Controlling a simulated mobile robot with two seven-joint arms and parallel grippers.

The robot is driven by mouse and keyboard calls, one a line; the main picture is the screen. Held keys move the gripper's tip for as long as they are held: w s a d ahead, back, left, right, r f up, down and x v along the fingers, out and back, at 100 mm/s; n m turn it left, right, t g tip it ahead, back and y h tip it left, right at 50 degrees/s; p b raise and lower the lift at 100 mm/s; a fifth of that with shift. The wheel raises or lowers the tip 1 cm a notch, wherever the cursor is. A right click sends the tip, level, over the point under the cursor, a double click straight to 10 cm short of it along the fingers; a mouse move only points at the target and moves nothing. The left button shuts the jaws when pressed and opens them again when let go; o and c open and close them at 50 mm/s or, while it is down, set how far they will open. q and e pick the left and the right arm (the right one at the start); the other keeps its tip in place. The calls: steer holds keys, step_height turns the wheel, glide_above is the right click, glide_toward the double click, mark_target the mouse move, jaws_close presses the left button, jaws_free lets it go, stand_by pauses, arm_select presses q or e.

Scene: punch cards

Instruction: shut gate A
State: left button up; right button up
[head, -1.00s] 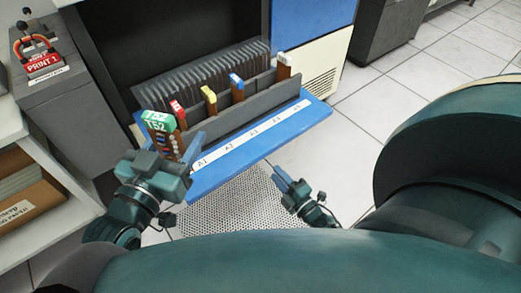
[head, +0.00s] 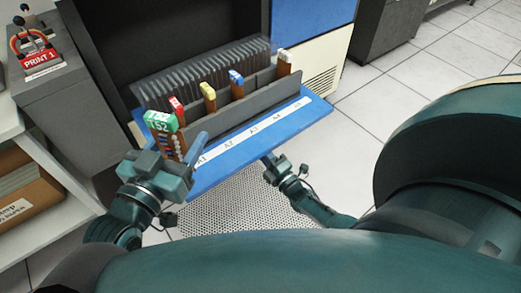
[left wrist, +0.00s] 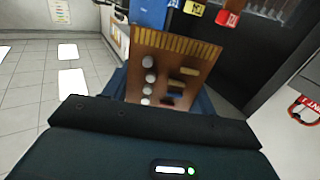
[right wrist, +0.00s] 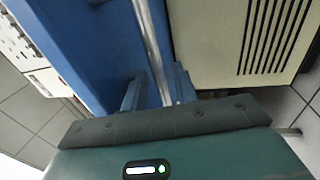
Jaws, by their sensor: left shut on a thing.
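A blue fold-down panel (head: 222,172) with a white label strip reading A1, A2, A3 and on juts out from the dark cabinet, lowered. My left gripper (head: 186,157) is shut on a brown card with a green top marked T52 (head: 160,122), held at the panel's left end. In the left wrist view the card (left wrist: 168,75) shows its gold contacts and round white parts. My right gripper (head: 268,158) is at the panel's front edge. In the right wrist view its fingers (right wrist: 158,90) stand apart on either side of a thin metal bar (right wrist: 150,40).
Cards with red (head: 177,104), yellow (head: 207,91), blue (head: 236,77) and white (head: 284,56) tops stand in a grey slotted rack (head: 250,95) behind the panel. A red-labelled PRINT 1 box (head: 40,60) stands at left. The tiled floor at right is clear.

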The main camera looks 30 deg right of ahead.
steer(key=shift+w+r, duration=0.1)
steer(key=shift+w, duration=0.35)
jaws_close()
stand_by(0.3)
